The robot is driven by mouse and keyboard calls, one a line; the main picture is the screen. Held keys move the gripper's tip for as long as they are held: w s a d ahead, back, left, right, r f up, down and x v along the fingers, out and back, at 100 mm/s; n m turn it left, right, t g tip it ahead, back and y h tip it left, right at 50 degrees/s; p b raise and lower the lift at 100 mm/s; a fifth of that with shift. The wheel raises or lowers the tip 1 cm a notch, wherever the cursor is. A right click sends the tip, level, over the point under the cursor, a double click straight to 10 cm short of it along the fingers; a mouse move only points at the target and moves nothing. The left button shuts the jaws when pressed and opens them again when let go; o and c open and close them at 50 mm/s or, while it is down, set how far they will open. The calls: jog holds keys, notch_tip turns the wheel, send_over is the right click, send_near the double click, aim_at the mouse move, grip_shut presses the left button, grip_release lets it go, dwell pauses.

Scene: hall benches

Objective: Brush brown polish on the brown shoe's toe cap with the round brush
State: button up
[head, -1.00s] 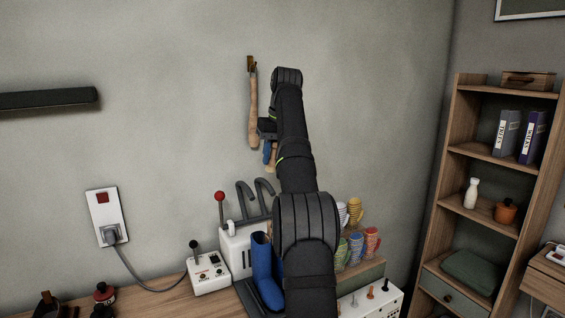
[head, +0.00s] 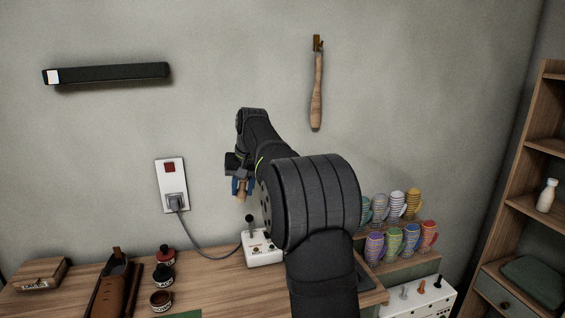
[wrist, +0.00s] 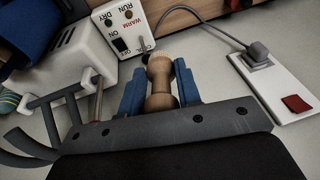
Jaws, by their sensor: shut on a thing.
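My gripper (head: 242,187) is raised in front of the wall, above the bench. The brown shoe (head: 113,287) lies on the bench at the lower left, well to the left of and below my gripper. Right of the shoe stand small polish containers: one with a red top (head: 166,254), a dark one (head: 163,276) and a round tin with a brown top (head: 161,301). Their labels are too small to read.
A white switch box (head: 262,249) stands below my gripper, its cable running to the wall socket (head: 172,187). A wooden box (head: 40,275) lies far left. A wooden-handled tool (head: 317,91) hangs on the wall. The bench between tins and switch box is clear.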

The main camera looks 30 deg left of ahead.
jog(key=s+a+f, duration=0.3)
jog(key=s+f, duration=0.2)
jog(key=s, duration=0.4)
jog(key=s+a+f, duration=0.4)
jog(key=s+f, duration=0.1)
jog(key=s, duration=0.4)
jog(key=s+a+f, duration=0.3)
jog(key=s+f, duration=0.3)
jog(key=s, duration=0.2)
jog(key=shift+y, duration=0.4)
jog(key=shift+s+a+f, duration=0.1)
jog(key=shift+a+f, duration=0.05)
jog(key=shift+f, duration=2.4)
jog(key=shift+f, duration=0.8)
notch_tip(320, 180, up, 7)
jog(key=shift+r, duration=0.1)
